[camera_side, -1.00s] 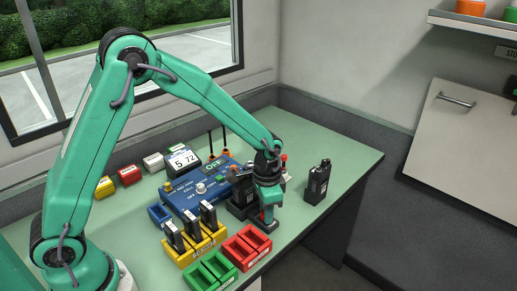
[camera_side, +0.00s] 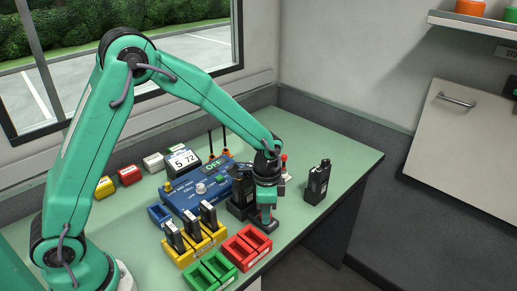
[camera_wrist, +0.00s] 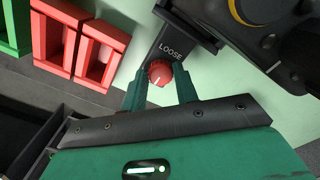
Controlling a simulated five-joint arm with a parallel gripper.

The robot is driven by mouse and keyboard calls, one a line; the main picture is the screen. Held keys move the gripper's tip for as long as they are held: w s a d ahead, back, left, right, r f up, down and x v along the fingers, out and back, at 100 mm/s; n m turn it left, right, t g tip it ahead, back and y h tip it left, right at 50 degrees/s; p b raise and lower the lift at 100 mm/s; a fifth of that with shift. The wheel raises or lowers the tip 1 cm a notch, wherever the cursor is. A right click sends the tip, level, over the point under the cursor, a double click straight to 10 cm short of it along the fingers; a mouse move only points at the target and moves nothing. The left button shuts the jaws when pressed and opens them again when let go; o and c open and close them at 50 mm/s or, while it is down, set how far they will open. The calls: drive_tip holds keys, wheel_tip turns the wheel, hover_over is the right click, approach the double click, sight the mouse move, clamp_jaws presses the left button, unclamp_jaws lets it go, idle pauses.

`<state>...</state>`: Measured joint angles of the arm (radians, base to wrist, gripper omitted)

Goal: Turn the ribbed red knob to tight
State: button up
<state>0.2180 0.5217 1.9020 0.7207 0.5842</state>
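The red knob (camera_wrist: 160,72) shows in the wrist view with a white mark on its rim toward the lower left. It sits beside a dark plate reading LOOSE (camera_wrist: 171,48). My gripper (camera_wrist: 161,76) has its two green fingers on either side of the knob, very near it. I cannot tell whether they touch it. In the side view my gripper (camera_side: 266,216) points down at the bench behind the red tray, and the knob is hidden there.
Red trays (camera_side: 247,247), green trays (camera_side: 210,270) and a yellow rack (camera_side: 195,244) holding black radios stand close by to the left. A blue unit reading OFF (camera_side: 197,190) is behind them. A black radio (camera_side: 318,182) stands to the right.

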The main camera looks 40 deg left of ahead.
drive_tip(key=o, duration=0.3)
wheel_tip(320, 180, up, 7)
drive_tip(key=shift+r, duration=0.45)
idle(0.3)
drive_tip(key=s+a+r+n+t, duration=0.2)
drive_tip(key=s+a+r+n, duration=0.25)
drive_tip(key=s+r, duration=0.45)
drive_tip(key=s+a+r+n+t, duration=0.1)
drive_tip(key=s, duration=0.2)
drive_tip(key=s+a+r+n+t, duration=0.1)
drive_tip(key=s+a+r+n, duration=0.1)
drive_tip(key=s, duration=0.2)
drive_tip(key=s+a+r+n+t, duration=0.1)
drive_tip(key=s+a, duration=0.1)
drive_tip(key=s, duration=0.2)
drive_tip(key=shift+s+r+n+t, duration=0.25)
drive_tip(key=shift+r+n+t, duration=0.05)
drive_tip(key=shift+r+n, duration=0.1)
